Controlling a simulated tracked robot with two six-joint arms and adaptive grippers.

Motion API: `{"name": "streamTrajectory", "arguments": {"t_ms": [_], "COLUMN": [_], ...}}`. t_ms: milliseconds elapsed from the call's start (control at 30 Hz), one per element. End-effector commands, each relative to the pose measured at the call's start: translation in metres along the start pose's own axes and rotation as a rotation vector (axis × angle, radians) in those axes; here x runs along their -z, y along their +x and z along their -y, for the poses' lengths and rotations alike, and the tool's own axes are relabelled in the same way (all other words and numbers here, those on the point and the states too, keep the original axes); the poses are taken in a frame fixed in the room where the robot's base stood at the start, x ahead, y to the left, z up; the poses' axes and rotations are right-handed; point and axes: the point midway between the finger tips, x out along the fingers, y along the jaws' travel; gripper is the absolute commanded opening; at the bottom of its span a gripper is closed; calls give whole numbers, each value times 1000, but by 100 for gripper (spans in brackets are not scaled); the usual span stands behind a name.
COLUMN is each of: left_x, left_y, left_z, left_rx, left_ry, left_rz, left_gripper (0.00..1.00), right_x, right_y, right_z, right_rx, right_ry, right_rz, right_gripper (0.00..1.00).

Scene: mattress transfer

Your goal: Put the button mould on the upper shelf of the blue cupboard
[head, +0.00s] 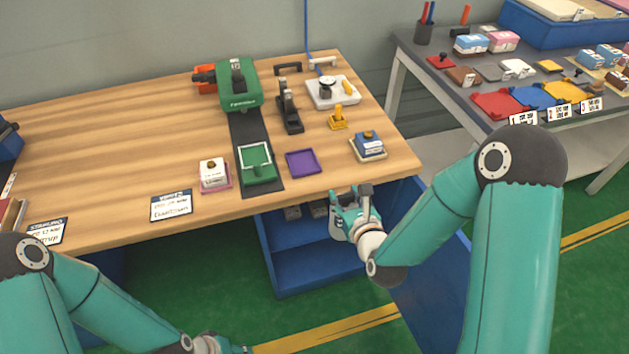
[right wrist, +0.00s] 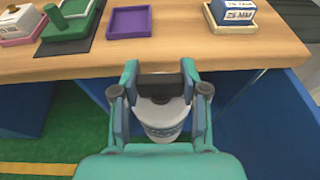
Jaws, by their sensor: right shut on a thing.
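My right gripper (head: 346,213) is in front of the table's front edge, at the upper opening of the blue cupboard (head: 300,276). In the right wrist view, the fingers (right wrist: 160,88) are shut on a round whitish mould (right wrist: 162,118) with a dark top and blue marking, which I take to be the button mould. The cupboard stands open under the table, with an upper and a lower space. My left gripper (head: 232,348) is low at the bottom edge of the head view, mostly cut off; its jaws cannot be read.
Small grey items (head: 318,208) stand in the cupboard's upper space. The blue door (head: 432,290) stands open to the right, beside my right arm. The wooden table (head: 110,130) overhangs the cupboard. A purple tray (head: 303,163) and a blue-white mould (head: 369,147) lie near its front edge.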

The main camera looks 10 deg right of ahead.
Motion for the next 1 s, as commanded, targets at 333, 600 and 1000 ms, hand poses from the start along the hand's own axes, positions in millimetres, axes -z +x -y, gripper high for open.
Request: {"name": "streamTrajectory", "arguments": {"t_ms": [333, 600, 1000], "left_x": [0, 0, 0], "left_y": [0, 6, 92], "left_z": [0, 2, 33], "left_rx": [0, 0, 0], "left_ry": [-1, 0, 0], "left_rz": [1, 0, 1], "left_gripper": [42, 80, 97], "right_x": [-1, 13, 82], "right_y": [-2, -3, 8], "right_z": [6, 2, 7], "right_rx": [12, -16, -124], "right_ry": [3, -5, -25], "right_rz": [6, 1, 12], "right_gripper": [0, 0, 0]}}
